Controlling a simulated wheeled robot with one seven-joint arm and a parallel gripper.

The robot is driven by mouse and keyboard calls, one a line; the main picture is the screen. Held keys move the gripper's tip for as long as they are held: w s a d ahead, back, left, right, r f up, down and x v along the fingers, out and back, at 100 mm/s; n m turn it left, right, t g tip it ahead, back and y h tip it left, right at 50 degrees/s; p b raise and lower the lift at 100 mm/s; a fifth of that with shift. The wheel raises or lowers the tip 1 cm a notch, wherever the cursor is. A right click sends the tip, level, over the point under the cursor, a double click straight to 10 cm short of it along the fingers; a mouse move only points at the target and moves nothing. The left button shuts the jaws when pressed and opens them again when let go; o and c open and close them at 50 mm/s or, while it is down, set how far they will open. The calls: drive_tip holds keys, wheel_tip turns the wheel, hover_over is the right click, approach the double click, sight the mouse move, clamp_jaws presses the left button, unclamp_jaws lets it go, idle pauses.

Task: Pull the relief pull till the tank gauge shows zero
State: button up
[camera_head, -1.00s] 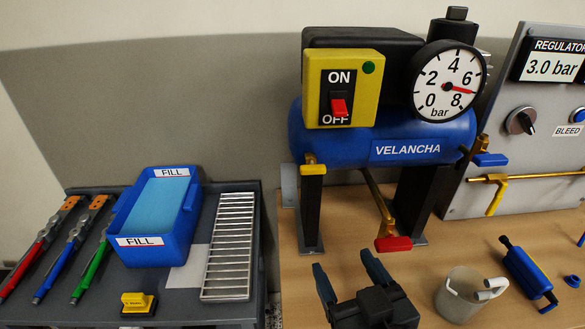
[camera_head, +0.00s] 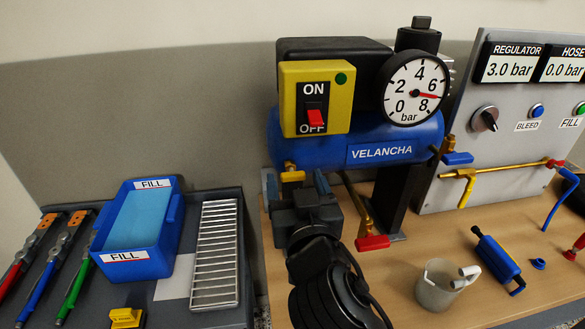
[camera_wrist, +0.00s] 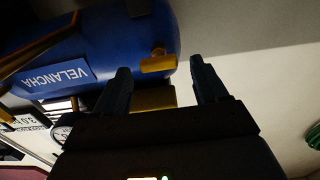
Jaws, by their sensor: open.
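The blue VELANCHA tank (camera_head: 345,152) carries a white round gauge (camera_head: 412,88) whose red needle points between 6 and 8 bar. A yellow tab (camera_head: 293,176) is at the tank's lower left end and may be the relief pull; no label on it is readable. It also shows in the wrist view (camera_wrist: 157,62). A red handle (camera_head: 372,242) on a brass stem hangs below the tank. My gripper (camera_head: 296,186) is open, its fingertips either side of the yellow tab in the head view. In the wrist view the tab appears beyond the open fingers (camera_wrist: 160,75), with no visible contact.
A yellow switch box (camera_head: 315,97) with a red rocker sits above the tank. The regulator panel (camera_head: 500,120) stands right. A blue FILL bin (camera_head: 140,228) is left.

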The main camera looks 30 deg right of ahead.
sight(294, 177)
drive_tip(key=shift+p+x, duration=0.3)
drive_tip(key=shift+x, duration=1.35)
